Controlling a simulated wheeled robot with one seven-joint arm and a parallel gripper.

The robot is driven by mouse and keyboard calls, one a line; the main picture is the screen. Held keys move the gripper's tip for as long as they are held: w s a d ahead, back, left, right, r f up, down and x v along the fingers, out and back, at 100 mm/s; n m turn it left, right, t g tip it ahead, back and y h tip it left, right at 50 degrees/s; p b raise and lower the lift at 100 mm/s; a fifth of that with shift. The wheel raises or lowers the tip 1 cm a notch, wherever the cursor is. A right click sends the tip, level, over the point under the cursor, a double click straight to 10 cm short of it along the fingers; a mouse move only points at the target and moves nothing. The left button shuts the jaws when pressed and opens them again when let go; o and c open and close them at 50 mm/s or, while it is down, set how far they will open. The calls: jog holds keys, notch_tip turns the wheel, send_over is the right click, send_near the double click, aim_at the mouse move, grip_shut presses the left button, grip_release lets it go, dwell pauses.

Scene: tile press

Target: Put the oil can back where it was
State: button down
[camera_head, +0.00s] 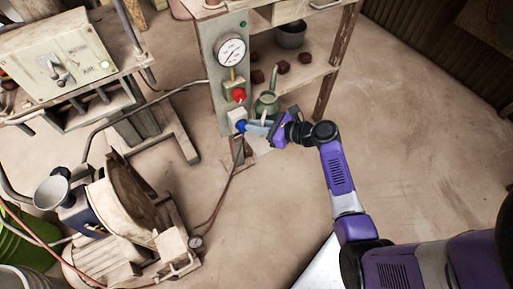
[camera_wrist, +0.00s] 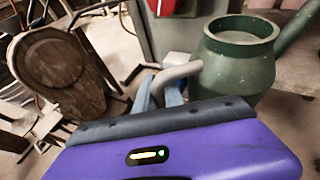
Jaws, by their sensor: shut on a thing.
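The green oil can (camera_head: 266,105) is upright with its thin spout pointing up, at the front left of the lower shelf (camera_head: 312,72). In the wrist view the oil can (camera_wrist: 238,62) fills the upper right, with its spout running off to the right and its pale curved handle (camera_wrist: 182,71) reaching left. My gripper (camera_head: 249,128) is beside the can, and its blue-grey fingers (camera_wrist: 158,94) are shut on that handle. I cannot tell whether the can's base touches the shelf.
A grey-green panel with a gauge (camera_head: 231,51), a red button (camera_head: 238,95) and a blue knob (camera_head: 240,125) stands just left of the can. Several dark brown lumps (camera_head: 283,67) and a grey pot (camera_head: 290,35) sit behind it. The floor to the right is clear.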

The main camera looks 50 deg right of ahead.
notch_tip(320, 180, down, 12)
jog(key=b, duration=0.5)
jog(key=c, duration=1.5)
grip_release()
jog(key=shift+f, duration=0.15)
jog(key=shift+o, duration=0.3)
jog(key=p+v, duration=0.4)
jog(key=v, duration=0.8)
